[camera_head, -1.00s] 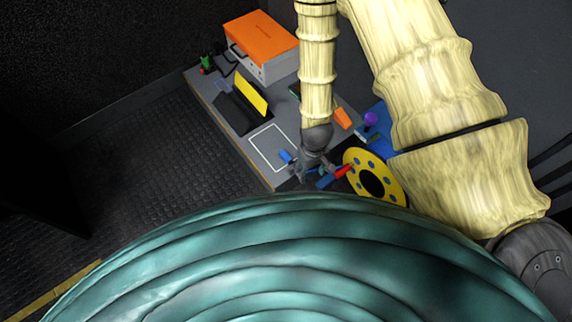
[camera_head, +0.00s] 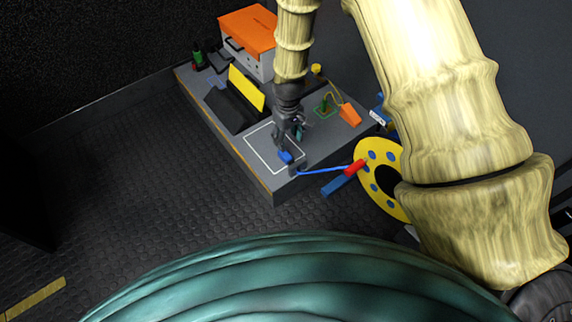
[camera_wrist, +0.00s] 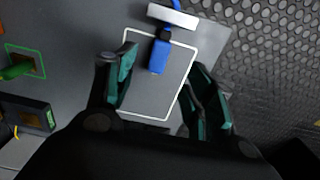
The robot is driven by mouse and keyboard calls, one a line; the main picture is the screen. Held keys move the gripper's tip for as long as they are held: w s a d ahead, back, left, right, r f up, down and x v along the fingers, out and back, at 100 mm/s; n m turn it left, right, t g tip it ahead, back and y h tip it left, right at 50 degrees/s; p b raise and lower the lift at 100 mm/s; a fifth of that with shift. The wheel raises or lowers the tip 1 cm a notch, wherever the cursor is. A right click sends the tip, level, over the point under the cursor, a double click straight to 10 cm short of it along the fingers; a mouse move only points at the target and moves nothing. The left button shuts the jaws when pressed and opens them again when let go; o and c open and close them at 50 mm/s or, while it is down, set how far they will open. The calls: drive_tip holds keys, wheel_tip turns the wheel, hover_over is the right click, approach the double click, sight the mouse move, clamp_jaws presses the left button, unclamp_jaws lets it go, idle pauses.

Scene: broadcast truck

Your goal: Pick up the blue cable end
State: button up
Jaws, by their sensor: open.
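The blue cable end (camera_wrist: 158,57), a small blue plug with a dark collar, lies on the grey table top inside a white outlined rectangle (camera_wrist: 150,119). In the head view the blue plug (camera_head: 286,157) is at the near part of the table, with a thin blue cable (camera_head: 325,171) running right. My gripper (camera_wrist: 163,66) is open and empty. In the wrist view its fingers stand either side of the plug, with clear gaps. In the head view my gripper (camera_head: 284,147) is over the outlined area. Its height above the plug is hard to tell.
A pale clip (camera_wrist: 172,15) holds the cable just beyond the plug. A yellow reel (camera_head: 367,153) with a red piece (camera_head: 354,168) stands right of the table. A black stand with a yellow panel (camera_head: 247,88) and an orange-topped case (camera_head: 248,31) are farther back.

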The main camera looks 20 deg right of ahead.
sight(286, 154)
drive_tip(key=shift+w+a+f+b, duration=0.1)
drive_tip(key=shift+w+f+b, duration=0.1)
drive_tip(key=shift+f+b, duration=1)
drive_tip(key=shift+w+f+b, duration=0.2)
drive_tip(key=shift+f+b, duration=0.2)
drive_tip(key=shift+f, duration=1.45)
wheel_tip(286, 154, down, 5)
drive_tip(key=b, duration=0.4)
drive_tip(key=shift+a, duration=0.15)
drive_tip(key=c, duration=1.2)
